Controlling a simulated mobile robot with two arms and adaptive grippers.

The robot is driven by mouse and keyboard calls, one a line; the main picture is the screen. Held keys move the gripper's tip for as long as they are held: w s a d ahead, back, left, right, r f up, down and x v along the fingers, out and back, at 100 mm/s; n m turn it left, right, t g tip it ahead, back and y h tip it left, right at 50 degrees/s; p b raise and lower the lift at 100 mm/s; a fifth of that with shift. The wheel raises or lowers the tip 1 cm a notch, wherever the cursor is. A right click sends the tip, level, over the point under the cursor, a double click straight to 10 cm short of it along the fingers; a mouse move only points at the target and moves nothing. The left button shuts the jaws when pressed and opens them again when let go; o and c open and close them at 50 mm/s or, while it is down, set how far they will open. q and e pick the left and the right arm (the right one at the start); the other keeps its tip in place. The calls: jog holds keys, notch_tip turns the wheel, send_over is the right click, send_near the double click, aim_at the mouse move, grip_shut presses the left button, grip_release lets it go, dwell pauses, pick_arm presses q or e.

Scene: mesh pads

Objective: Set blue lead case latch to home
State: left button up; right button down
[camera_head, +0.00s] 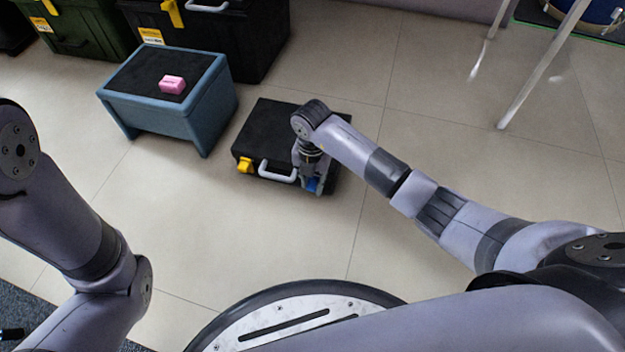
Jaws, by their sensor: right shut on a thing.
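A low black case (268,125) lies flat on the floor, with a pale handle (277,175) on its front face. A yellow latch (245,165) sits left of the handle. A blue latch (313,184) shows at the right of the front face, partly hidden by my gripper. My right gripper (312,180) points down at the case's front right and is shut on the blue latch. Its fingertips are small and partly hidden. The latch's exact angle is too small to tell. My left arm comes in at the left; its gripper is not in view.
A blue stool (205,105) with a pink block (172,85) on its dark top stands left of the case. Larger dark cases (235,40) stand behind. White legs (545,65) stand at the upper right. The floor in front of the case is clear.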

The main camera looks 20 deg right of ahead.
aim_at(315, 176)
jog(key=shift+w+d+r+g+p, duration=0.1)
jog(key=shift+w+r+g+p, duration=0.2)
jog(key=shift+p, duration=0.25)
jog(key=shift+w+f+g+y+p, duration=0.1)
jog(key=shift+g+y+p, duration=0.2)
jog(key=shift+g+y, duration=0.15)
jog(key=c, duration=1.4)
grip_release()
jog(key=shift+d, duration=0.1)
jog(key=shift+o, duration=0.2)
jog(key=shift+r, duration=0.2)
notch_tip(315, 176, up, 12)
jog(key=w, duration=0.1)
jog(key=shift+w+d+f, duration=0.15)
jog(key=shift+d+f, duration=0.1)
jog(key=shift+d, duration=0.2)
